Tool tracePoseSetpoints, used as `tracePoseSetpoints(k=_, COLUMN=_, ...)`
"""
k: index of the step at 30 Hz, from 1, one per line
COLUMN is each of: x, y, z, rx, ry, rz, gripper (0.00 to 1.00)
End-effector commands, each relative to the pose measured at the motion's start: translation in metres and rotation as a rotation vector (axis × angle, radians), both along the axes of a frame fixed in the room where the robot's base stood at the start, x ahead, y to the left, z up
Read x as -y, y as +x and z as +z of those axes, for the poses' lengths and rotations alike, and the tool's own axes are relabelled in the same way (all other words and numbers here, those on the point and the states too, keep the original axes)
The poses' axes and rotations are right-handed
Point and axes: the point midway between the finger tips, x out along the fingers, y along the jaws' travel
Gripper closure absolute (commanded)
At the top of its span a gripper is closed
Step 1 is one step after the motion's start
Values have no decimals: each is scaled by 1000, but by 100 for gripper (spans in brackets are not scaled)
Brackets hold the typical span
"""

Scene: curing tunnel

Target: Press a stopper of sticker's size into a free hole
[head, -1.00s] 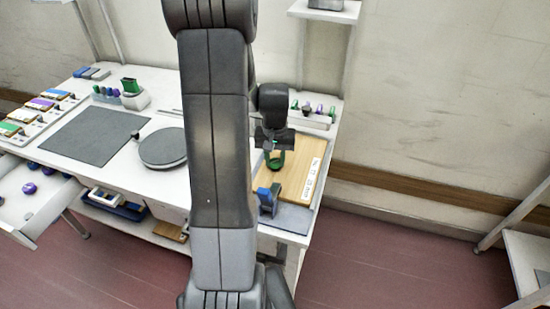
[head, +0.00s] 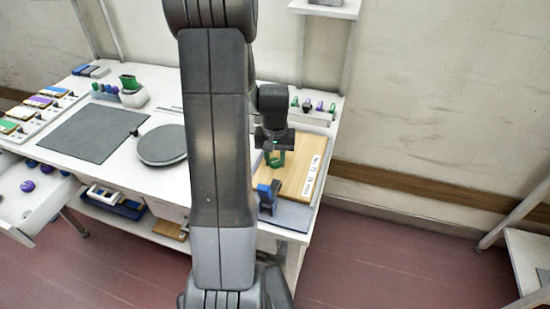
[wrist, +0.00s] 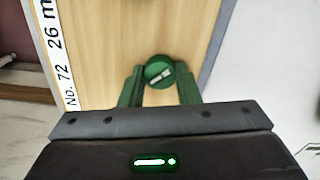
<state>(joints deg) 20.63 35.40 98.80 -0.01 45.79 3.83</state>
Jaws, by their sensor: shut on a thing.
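My gripper (wrist: 158,85) is shut on a round green stopper (wrist: 158,70) in the wrist view. A small pale mark shows on the stopper's top. The gripper also shows in the head view (head: 274,158), over the light wooden board (head: 288,190) at the table's right end. The white sticker (wrist: 55,45) along the board's edge reads "No. 72 26 m", cut off by the picture edge. It also shows in the head view (head: 311,178). I see no free hole; the stopper and gripper cover part of the board. I cannot tell whether the stopper touches the wood.
A blue and grey object (head: 268,195) stands at the board's near left corner. A rack with several coloured stoppers (head: 312,113) is behind the board. A round grey disc (head: 162,145) and dark mat (head: 82,132) lie left. An open drawer (head: 35,205) holds purple pieces.

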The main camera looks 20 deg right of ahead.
Motion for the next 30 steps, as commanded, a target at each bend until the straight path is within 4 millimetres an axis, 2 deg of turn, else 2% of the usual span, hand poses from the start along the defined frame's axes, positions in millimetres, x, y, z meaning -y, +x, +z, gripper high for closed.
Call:
tracePoseSetpoints(k=6, x=0, y=0, z=0, rx=0, ry=0, rz=0, gripper=92)
tracePoseSetpoints(k=7, x=0, y=0, z=0, rx=0, ry=0, rz=0, gripper=69)
tracePoseSetpoints(k=10, x=0, y=0, z=0, rx=0, ry=0, rz=0, gripper=49)
tracePoseSetpoints(k=11, x=0, y=0, z=0, rx=0, ry=0, rz=0, gripper=45)
tracePoseSetpoints(k=17, x=0, y=0, z=0, rx=0, ry=0, rz=0, gripper=45)
tracePoseSetpoints(k=20, x=0, y=0, z=0, rx=0, ry=0, rz=0, gripper=27)
tracePoseSetpoints(k=30, x=0, y=0, z=2, rx=0, ry=0, rz=0, gripper=27)
